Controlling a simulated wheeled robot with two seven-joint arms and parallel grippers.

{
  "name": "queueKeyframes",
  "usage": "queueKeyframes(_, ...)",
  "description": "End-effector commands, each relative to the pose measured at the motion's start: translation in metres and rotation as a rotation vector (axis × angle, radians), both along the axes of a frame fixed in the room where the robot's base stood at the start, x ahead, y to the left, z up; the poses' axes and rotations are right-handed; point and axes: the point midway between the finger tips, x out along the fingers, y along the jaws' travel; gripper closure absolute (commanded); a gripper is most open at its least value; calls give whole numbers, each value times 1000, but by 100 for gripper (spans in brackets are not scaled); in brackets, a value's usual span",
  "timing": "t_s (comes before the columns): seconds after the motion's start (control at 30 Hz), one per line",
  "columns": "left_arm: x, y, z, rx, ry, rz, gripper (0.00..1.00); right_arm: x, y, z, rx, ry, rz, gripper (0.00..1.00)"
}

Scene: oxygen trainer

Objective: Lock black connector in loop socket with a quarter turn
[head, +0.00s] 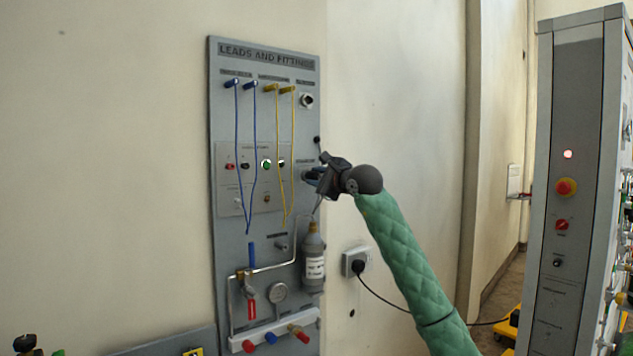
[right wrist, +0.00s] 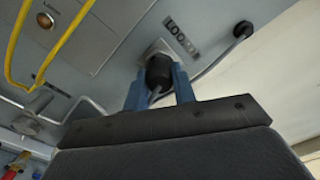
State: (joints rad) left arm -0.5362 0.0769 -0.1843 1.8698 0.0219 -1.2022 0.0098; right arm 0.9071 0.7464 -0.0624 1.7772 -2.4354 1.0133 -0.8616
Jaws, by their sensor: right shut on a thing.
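The black connector (right wrist: 158,72) is between the two blue fingers of my right gripper (right wrist: 158,90), which is shut on it. Its front end is at the grey square plate of the loop socket (right wrist: 153,47), beside a label that begins "LOO". The connector seems to sit in the socket, but I cannot tell its turn angle or whether it is locked. In the head view my right gripper (head: 314,178) is at the right edge of the panel and hides the connector and socket. My left gripper is not in view.
The grey panel (head: 228,130) carries hanging blue leads (head: 238,150) and yellow leads (head: 278,150). A grey bottle (head: 313,262) hangs just below my right gripper. A wall outlet (head: 354,262) with a black plug is lower right. A tall cabinet (head: 572,120) stands at right.

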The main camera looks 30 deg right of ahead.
Motion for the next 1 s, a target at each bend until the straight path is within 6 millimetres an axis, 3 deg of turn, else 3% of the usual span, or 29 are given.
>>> queueKeyframes(0.43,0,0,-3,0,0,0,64,0,0,0,76,6,0,94)
queueKeyframes(0.67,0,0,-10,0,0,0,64,0,0,-1,282,21,-1,94)
queueKeyframes(0.7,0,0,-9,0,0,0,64,0,0,0,291,23,-1,70)
queueKeyframes(0.8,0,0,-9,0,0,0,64,0,0,0,286,23,-1,50)
queueKeyframes(1.0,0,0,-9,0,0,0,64,0,0,0,285,23,-1,48)
